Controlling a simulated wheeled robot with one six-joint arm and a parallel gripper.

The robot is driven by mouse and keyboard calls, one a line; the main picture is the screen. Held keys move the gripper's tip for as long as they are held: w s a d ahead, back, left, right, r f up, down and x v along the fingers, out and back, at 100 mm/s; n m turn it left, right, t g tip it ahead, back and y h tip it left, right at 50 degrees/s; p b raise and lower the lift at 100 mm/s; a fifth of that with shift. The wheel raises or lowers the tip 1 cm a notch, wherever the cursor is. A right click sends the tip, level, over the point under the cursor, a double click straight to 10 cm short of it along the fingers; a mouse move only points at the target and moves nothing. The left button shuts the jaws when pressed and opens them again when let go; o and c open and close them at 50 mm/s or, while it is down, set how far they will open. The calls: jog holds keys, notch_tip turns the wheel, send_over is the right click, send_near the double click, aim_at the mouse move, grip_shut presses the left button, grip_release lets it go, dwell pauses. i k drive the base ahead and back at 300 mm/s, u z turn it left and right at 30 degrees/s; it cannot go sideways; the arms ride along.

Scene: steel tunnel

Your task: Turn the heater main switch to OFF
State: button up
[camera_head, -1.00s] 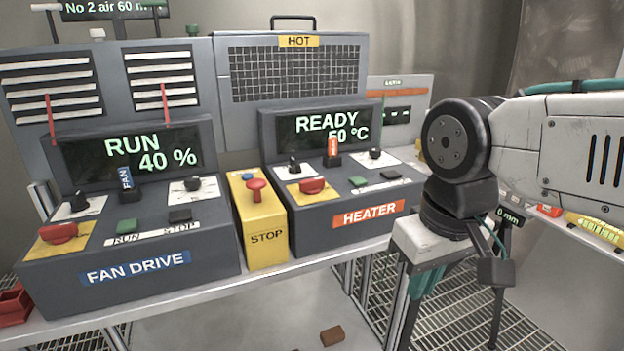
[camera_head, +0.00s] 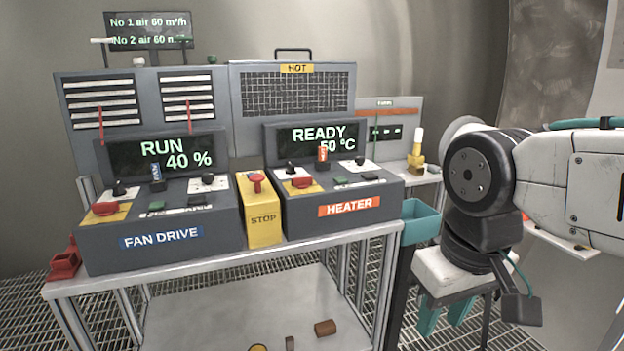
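The heater box (camera_head: 345,195) stands on the bench, with an orange HEATER label and a screen reading READY 50 °C. Its red rotary switch (camera_head: 301,182) sits on a yellow plate at the front left of the panel. The plate's markings are too small to read. My gripper (camera_head: 445,316) points down at the lower right, off the bench's right end and well apart from the heater. Its two teal fingers stand apart with nothing seen between them.
The fan drive box (camera_head: 165,230) reads RUN 40 % and has a similar red switch (camera_head: 105,208). A yellow STOP box (camera_head: 262,228) stands between the two boxes. A teal bin (camera_head: 420,222) is at the bench's right end. A HOT grille unit (camera_head: 297,95) stands behind.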

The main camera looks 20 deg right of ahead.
aim_at(299, 182)
jog(key=z, duration=0.1)
jog(key=i, duration=1.05)
jog(key=u, duration=0.2)
